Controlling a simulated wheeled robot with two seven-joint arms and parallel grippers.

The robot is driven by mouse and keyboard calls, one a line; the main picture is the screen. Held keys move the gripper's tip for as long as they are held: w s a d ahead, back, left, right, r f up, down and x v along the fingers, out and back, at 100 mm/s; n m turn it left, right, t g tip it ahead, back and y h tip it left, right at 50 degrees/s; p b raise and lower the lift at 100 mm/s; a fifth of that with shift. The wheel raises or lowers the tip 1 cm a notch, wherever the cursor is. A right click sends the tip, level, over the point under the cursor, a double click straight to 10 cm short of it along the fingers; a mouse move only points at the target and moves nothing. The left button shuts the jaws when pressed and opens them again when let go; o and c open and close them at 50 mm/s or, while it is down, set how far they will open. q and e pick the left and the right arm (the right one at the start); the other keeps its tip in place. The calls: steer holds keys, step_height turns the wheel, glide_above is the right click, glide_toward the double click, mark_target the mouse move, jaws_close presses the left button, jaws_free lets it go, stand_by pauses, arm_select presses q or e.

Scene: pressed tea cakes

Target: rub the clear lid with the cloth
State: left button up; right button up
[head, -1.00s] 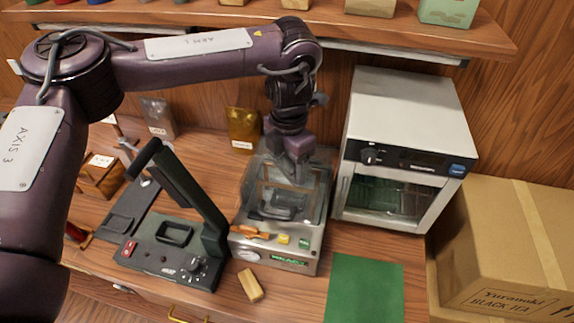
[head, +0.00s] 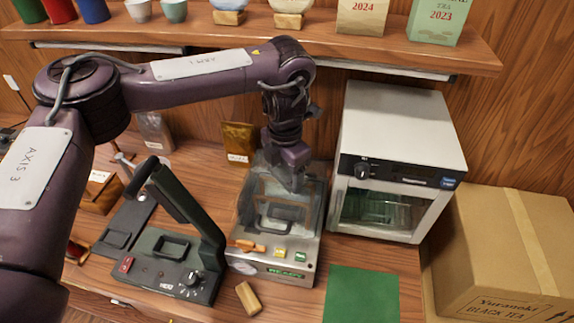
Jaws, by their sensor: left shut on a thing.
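The clear lid (head: 258,198) is the see-through dome on the metal sealing machine (head: 307,236) in the middle of the counter. My left gripper (head: 297,184) points down at the lid's right back part, touching or just above it. It is shut, and the cloth appears to be in it, though the jaws mostly hide what they hold and no cloth lies loose in view. The lid looks down over the chamber. My right gripper is not in view.
A white cabinet (head: 402,120) stands close on the right, with a cardboard box (head: 485,245) beyond it. A dark green device (head: 165,275) stands left. A green mat (head: 361,295) and a wooden block (head: 248,298) lie in front. A shelf (head: 340,48) runs overhead.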

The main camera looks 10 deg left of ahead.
mark_target(276, 168)
arm_select(q)
steer(key=shift+s+p, duration=0.8)
steer(key=shift+s, duration=1.85)
steer(key=shift+a, duration=1.4)
steer(key=shift+w+d, duration=0.1)
steer(key=shift+w, duration=3.5)
steer(key=shift+s+p, duration=0.8)
steer(key=shift+s, duration=0.55)
steer(key=shift+s+p, duration=0.75)
steer(key=shift+s, duration=1.5)
